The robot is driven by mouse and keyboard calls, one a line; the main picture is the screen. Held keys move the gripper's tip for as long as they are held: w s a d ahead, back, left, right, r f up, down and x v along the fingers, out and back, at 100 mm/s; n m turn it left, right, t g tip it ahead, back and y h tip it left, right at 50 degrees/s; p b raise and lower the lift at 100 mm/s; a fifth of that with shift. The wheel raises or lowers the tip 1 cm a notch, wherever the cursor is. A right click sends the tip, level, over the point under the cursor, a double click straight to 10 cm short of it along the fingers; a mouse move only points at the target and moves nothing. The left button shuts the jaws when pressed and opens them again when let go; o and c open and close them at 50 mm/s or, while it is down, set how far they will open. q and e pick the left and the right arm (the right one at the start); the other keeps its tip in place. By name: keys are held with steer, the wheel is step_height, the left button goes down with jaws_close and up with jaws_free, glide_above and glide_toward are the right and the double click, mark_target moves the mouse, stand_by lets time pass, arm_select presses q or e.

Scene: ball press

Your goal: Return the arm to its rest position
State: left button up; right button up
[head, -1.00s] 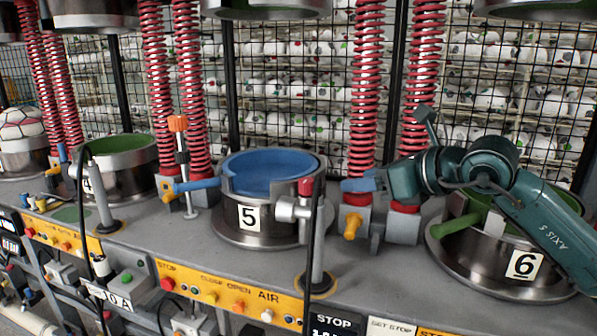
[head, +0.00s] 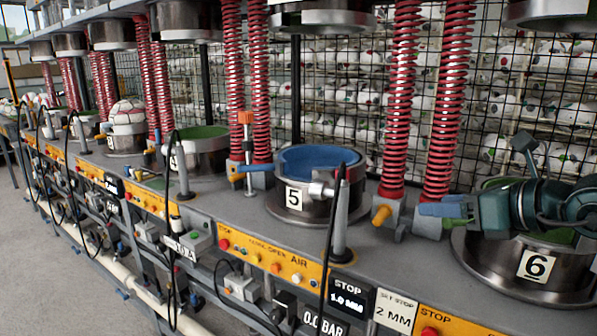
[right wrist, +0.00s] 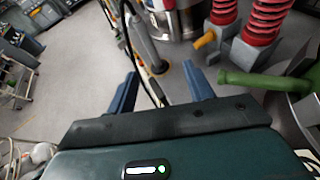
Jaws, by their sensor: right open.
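My right gripper (head: 430,210) comes in from the right in the head view. It points left, with blue fingers in front of the red springs between presses 5 and 6. It is open and nothing shows between its fingers. In the right wrist view its two blue fingers (right wrist: 160,88) stand apart, with grey floor and a black cable beyond them. My teal right wrist partly covers press 6 (head: 537,266). My left gripper is not in view.
Press 5 (head: 293,198), with a blue inside, stands left of the gripper. A green handle (right wrist: 250,79) is close right of the fingers in the wrist view. Red springs (head: 440,130) rise behind. A yellow button panel (head: 265,260) runs along the front.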

steer(key=s+a+f+m+g+y+p, duration=0.1)
steer(key=s+a+f+m+y, duration=0.1)
steer(key=a+f+m+y, duration=0.3)
steer(key=s+a+f+m+y+p, duration=0.1)
steer(key=s+a+m+y+p, duration=0.2)
steer(key=a, duration=0.4)
arm_select(q)
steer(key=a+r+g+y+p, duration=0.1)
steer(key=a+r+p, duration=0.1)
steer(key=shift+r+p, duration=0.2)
steer(key=shift+p, duration=0.2)
arm_select(e)
steer(key=s+f+m+h, duration=0.4)
steer(key=s+f+m, duration=0.1)
steer(key=f+m, duration=0.4)
steer(key=s+d+f+m+h, duration=0.1)
steer(key=s+f+m+h, duration=0.3)
steer(key=f+m, duration=0.6)
steer(key=s+d+f+m+h, duration=0.1)
steer(key=s+f+m+h, duration=0.3)
steer(key=s+f+m, duration=0.3)
step_height(320, 180, down, 4)
steer(key=m, duration=0.5)
steer(key=shift+s+d+r+h, duration=0.15)
steer(key=shift+d+r+h, duration=0.1)
steer(key=shift+h, duration=0.15)
